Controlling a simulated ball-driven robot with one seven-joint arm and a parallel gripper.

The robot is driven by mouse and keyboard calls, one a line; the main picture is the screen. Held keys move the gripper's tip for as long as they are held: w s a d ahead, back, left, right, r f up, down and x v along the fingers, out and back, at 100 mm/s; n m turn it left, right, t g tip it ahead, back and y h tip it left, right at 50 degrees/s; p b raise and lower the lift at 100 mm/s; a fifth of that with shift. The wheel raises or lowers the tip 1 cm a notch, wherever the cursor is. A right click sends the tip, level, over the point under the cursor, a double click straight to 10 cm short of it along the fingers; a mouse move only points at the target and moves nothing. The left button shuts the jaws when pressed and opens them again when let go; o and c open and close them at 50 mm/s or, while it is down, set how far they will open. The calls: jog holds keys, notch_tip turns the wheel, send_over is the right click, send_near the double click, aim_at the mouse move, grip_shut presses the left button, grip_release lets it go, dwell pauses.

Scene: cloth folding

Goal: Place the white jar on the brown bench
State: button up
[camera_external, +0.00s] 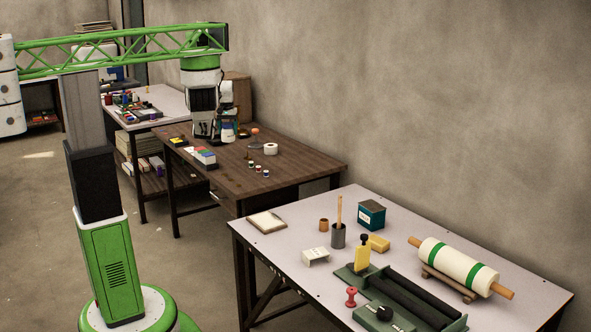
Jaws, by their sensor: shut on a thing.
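The brown bench (222,178) is a dark wooden table in the middle of the view, against the wall. My gripper (227,122) points down over its back left part, small and partly hidden by my wrist. It is shut on a small white jar (228,135), whose upper part shows a darker band. The jar is upright, at or just above the bench top; I cannot tell whether it touches.
A pale table (290,247) with tools stands in front. The bench's front right is clear.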

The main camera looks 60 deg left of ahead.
jog(key=w+a+f+b, duration=0.3)
jog(key=w+f, duration=0.1)
jog(key=shift+f+b, duration=0.3)
jog(key=shift+f, duration=0.1)
jog(key=shift+w+a+f, duration=0.25)
jog(key=shift+w+f, duration=0.15)
jog(key=shift+f, duration=0.3)
jog(key=shift+a+f, duration=0.1)
jog(key=shift+f, duration=1.45)
jog(key=shift+f+b, duration=0.2)
jog(key=shift+b, duration=0.1)
jog(key=o, duration=1.4)
notch_tip(320, 180, up, 12)
jog(key=shift+r, duration=0.15)
